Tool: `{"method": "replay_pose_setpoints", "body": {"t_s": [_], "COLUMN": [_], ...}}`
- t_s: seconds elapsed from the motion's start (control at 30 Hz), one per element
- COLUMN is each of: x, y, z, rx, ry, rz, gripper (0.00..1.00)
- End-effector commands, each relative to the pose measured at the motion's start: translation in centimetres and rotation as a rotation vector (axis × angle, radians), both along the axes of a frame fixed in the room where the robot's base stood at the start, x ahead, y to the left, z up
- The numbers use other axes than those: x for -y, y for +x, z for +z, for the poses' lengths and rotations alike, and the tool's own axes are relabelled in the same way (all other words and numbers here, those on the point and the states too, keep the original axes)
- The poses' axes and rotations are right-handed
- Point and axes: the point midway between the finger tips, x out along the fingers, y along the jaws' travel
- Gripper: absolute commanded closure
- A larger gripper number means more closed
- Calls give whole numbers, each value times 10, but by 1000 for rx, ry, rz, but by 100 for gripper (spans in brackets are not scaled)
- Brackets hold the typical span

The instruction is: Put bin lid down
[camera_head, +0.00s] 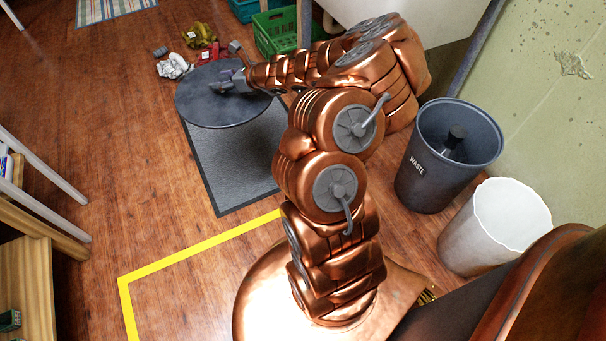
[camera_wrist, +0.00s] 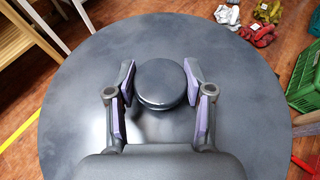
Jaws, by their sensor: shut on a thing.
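The bin lid (camera_head: 222,112) is a dark grey disc, level or nearly so, at the upper left of the head view. It fills most of the wrist view (camera_wrist: 75,105). My gripper (camera_head: 236,82) is shut on the round knob (camera_wrist: 161,83) at the lid's middle, one finger on each side; the fingers also show in the wrist view (camera_wrist: 160,76). The lid overlaps the far end of a dark mat (camera_head: 235,165). I cannot tell how high it is above the floor. The grey waste bin (camera_head: 425,175) stands uncovered at the right, with a dark object inside.
A white bin (camera_head: 490,228) stands beside the waste bin. Gloves (camera_head: 200,37) and small items lie just beyond the lid, near a green crate (camera_head: 275,33). Wooden furniture (camera_head: 25,270) is at the left. The wood floor (camera_head: 130,150) left of the mat is clear.

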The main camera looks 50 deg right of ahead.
Motion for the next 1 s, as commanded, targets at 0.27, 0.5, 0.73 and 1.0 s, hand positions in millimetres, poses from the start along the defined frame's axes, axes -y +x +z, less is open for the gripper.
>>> {"method": "replay_pose_setpoints", "body": {"t_s": [0.27, 0.5, 0.73, 1.0], "x": [43, 72, 93, 112], "y": [-25, -53, -87, -135], "z": [-82, -143, -202, -270], "rx": [-7, -6, -8, -8], "ry": [0, -1, 2, 2], "rz": [16, 33, 48, 65], "gripper": [92, 92, 92, 92]}}
